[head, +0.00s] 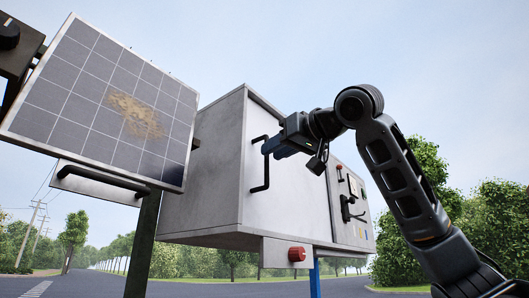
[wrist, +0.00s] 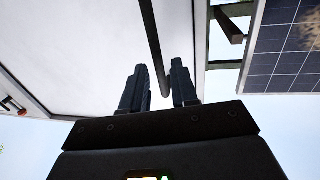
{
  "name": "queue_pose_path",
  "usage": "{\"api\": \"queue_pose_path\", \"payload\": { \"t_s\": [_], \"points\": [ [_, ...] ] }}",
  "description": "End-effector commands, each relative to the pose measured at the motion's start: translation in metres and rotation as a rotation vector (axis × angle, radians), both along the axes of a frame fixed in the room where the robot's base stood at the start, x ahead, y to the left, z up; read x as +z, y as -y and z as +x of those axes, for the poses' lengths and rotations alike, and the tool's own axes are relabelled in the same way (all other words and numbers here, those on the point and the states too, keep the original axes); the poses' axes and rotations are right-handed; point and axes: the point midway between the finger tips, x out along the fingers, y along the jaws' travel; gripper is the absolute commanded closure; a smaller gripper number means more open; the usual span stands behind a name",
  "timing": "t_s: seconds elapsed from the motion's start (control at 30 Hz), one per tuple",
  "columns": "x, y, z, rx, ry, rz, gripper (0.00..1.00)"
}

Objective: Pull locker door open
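The locker is a grey metal box (head: 205,170) with a pale door (head: 290,195) on its front in the head view. A black bar handle (head: 260,175) stands upright on the door's left part; its bar also shows in the wrist view (wrist: 152,45). My gripper (head: 268,148) is at the upper part of the handle. In the wrist view its two fingers (wrist: 160,88) are apart, with the bar between them and a gap on both sides. The door looks closed.
A tilted solar panel (head: 105,105) with a dirt patch stands left of the locker, with a black handle (head: 100,182) below it. A red knob (head: 297,254) sits under the door. A control panel (head: 350,210) with a black lever is at the right.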

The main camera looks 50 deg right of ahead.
Motion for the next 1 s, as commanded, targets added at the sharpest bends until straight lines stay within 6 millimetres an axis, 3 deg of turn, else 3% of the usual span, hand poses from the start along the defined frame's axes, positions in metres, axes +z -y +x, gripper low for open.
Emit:
{"api": "queue_pose_path", "payload": {
  "t_s": [0.1,0.3,0.63,0.9,1.0],
  "points": [
    [0.002,0.004,0.018,-0.001,-0.001,0.001,0.71],
    [0.001,0.006,0.035,0.0,0.0,0.001,0.71],
    [0.0,0.007,0.039,0.0,0.001,0.0,0.72],
    [0.0,0.006,0.038,0.0,0.001,0.0,0.98],
    [0.0,0.006,0.038,0.0,0.001,0.0,1.0]
  ]
}}
